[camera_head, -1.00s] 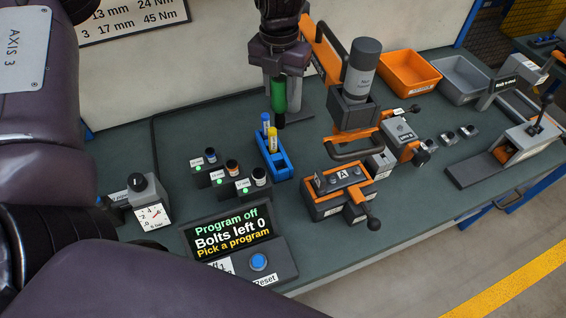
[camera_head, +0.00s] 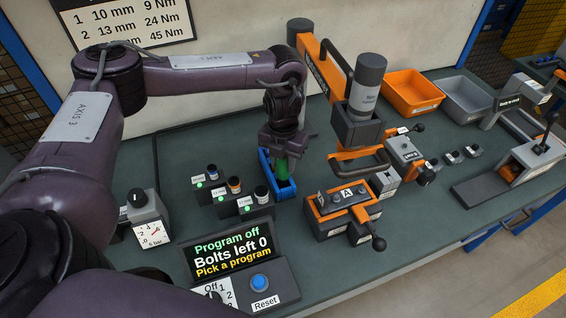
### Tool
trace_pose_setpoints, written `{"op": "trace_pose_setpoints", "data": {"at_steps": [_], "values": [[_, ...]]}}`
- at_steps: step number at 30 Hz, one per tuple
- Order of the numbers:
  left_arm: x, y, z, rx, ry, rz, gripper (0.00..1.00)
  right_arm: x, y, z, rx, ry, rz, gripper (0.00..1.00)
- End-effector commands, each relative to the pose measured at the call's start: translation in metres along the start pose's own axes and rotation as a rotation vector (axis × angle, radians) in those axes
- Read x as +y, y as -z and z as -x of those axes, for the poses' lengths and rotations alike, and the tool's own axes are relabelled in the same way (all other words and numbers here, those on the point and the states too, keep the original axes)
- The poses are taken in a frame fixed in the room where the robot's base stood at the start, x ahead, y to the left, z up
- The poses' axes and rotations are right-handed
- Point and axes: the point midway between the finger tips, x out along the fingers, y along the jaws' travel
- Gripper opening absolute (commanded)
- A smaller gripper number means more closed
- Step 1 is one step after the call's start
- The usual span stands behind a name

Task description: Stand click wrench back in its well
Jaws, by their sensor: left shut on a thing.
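My left gripper (camera_head: 284,150) is shut on the click wrench (camera_head: 283,167), whose green handle points down from the jaws. The wrench is upright or nearly so, over the blue rack (camera_head: 287,194). Its lower end shows against the rack; I cannot tell whether it is inside a well or just above or in front of it. The gripper and wrench hide most of the rack and the blue and yellow tools that stood in it. My right gripper is not in view.
Several labelled sockets (camera_head: 235,187) stand left of the rack. The program display (camera_head: 232,247) is in front. An orange clamp fixture (camera_head: 342,203) and a grey canister (camera_head: 367,82) stand to the right. Orange (camera_head: 413,91) and grey (camera_head: 467,97) bins are at the back.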

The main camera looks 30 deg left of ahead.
Motion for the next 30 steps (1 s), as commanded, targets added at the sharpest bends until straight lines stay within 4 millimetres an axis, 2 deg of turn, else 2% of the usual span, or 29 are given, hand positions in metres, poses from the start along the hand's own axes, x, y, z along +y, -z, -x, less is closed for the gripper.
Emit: {"op": "trace_pose_setpoints", "data": {"at_steps": [4, 15, 16, 20, 30], "values": [[0.000, -0.001, -0.011, -0.002, 0.000, 0.001, 0.10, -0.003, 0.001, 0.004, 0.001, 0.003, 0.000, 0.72], [0.000, -0.001, -0.017, -0.003, 0.001, 0.000, 0.10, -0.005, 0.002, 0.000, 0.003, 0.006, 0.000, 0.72], [0.000, -0.001, -0.016, -0.002, 0.000, 0.000, 0.36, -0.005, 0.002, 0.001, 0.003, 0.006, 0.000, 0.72], [0.000, 0.000, -0.016, -0.002, 0.000, 0.000, 0.53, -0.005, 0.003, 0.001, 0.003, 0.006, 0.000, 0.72], [0.000, -0.001, -0.012, -0.002, 0.000, 0.000, 0.55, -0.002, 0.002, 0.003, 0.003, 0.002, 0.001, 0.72]]}}
